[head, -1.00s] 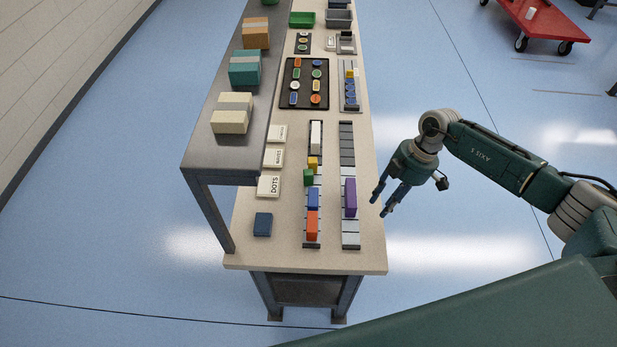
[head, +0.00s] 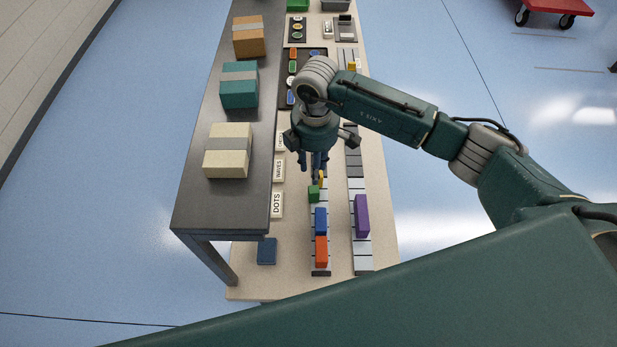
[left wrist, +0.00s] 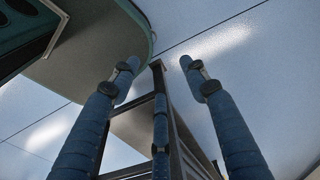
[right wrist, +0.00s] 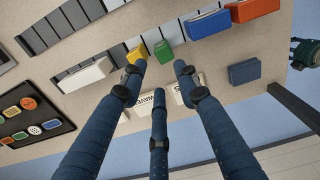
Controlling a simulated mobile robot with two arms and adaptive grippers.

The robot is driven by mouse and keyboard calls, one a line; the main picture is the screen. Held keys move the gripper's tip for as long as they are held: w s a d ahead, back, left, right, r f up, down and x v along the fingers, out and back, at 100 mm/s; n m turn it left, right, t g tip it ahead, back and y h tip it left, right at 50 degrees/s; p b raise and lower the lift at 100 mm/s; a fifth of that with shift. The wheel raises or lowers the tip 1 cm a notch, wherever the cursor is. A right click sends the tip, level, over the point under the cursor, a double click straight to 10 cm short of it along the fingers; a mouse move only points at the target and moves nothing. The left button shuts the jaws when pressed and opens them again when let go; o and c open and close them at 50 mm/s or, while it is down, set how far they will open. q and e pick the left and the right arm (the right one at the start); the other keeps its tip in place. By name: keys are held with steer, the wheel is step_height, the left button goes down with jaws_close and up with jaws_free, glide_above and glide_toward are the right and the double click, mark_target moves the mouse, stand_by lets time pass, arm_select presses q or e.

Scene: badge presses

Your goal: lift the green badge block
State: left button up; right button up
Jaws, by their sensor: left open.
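The green badge block (head: 314,194) sits at the near rack's slotted strip, between a yellow block and a blue block. In the right wrist view the green block (right wrist: 163,53) shows just beyond my fingertips. My right gripper (head: 315,170) is over the table, just behind and above the green block. Its fingers (right wrist: 160,68) are spread with nothing between them, and the block looks untouched. My left gripper (left wrist: 160,62) is open and empty, away from the blocks, with a table frame and floor in its view.
A blue block (head: 321,221), an orange block (head: 321,251) and a yellow block (right wrist: 136,55) share the strip. A purple block (head: 362,216) stands on the parallel strip. The raised shelf (head: 190,205) with boxes runs along the left. A dark blue block (head: 267,251) lies near the front.

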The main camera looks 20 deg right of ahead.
mark_target(314, 189)
steer(key=shift+s+f, duration=0.1)
steer(key=shift+f, duration=0.4)
steer(key=f+b, duration=0.1)
steer(key=f, duration=0.1)
steer(key=s+f+b, duration=0.1)
steer(key=f+b, duration=0.1)
steer(key=shift+a, duration=0.1)
steer(key=shift+w+f+b, duration=0.1)
steer(key=shift+f+b, duration=0.2)
steer(key=shift+b, duration=0.1)
step_height(314, 189, down, 5)
steer(key=b, duration=0.3)
steer(key=shift+r+b, duration=0.1)
steer(key=shift+b, duration=0.2)
steer(key=shift+w, duration=0.1)
arm_select(q)
steer(key=s+f, duration=0.5)
steer(key=f, duration=0.2)
steer(key=shift+a+f+g, duration=0.25)
steer(key=shift+f+g, duration=0.05)
arm_select(e)
steer(key=shift+r, duration=0.1)
jaws_close()
